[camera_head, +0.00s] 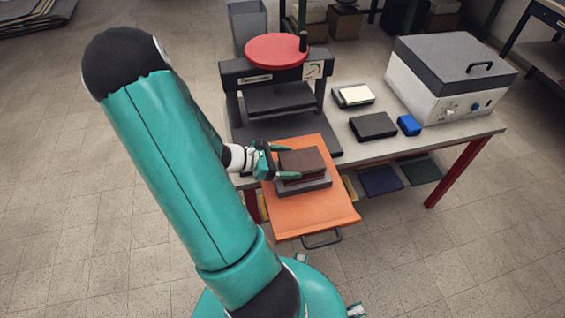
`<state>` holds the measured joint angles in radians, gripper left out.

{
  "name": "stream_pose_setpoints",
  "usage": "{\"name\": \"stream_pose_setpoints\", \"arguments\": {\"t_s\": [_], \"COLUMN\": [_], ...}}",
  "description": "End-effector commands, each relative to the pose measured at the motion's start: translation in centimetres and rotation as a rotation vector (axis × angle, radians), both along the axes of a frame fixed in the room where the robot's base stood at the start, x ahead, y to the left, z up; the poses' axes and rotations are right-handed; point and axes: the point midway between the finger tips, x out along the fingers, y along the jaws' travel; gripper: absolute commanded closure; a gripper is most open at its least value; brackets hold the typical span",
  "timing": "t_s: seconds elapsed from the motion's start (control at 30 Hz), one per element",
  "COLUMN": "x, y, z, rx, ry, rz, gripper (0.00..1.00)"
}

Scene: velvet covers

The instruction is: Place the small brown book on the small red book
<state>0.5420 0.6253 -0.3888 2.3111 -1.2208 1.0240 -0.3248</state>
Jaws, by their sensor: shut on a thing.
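The small brown book (303,160) is at the top of a pile over an orange board. My gripper (291,162) comes in from the left with its teal fingers along two opposite sides of the brown book, shut on it. A thin reddish-brown edge, seemingly the small red book (304,179), shows directly under the brown one. A larger grey book (310,187) lies beneath these. The brown book looks level and roughly lined up with the pile. I cannot tell whether it touches the book below, and the fingers hide part of its sides.
The orange board (305,214) juts from the table (440,135) front, with a dark handle. A press with a red wheel (277,50) stands behind. Dark, cream and blue items lie right, beside a white-and-grey box machine (440,82). More books lie below the tabletop.

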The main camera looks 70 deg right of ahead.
Motion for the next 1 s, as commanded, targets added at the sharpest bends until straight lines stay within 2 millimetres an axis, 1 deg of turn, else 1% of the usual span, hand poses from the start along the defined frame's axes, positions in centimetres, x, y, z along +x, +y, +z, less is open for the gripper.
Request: {"name": "stream_pose_setpoints", "arguments": {"t_s": [0.03, 0.13, 0.5, 0.53, 0.6, 0.63, 0.93, 1.0], "x": [-0.1, -0.2, -0.2, -0.2, -0.1, -0.1, 0.1, 0.5], "y": [0.1, 0.1, 0.1, 0.1, 0.1, 0.1, 0.0, 0.3], "z": [-0.8, -1.7, -2.1, -2.1, -2.1, -2.1, -1.8, -1.5], "rx": [0.003, 0.002, 0.001, 0.000, 0.001, 0.001, 0.000, -0.001], "ry": [0.004, 0.002, 0.001, 0.000, -0.001, -0.001, -0.001, 0.000], "rz": [0.002, 0.002, 0.002, 0.001, 0.002, 0.002, 0.002, 0.004], "gripper": [0.46, 0.46, 0.46, 0.18, 0.05, 0.00, 0.00, 0.00]}}
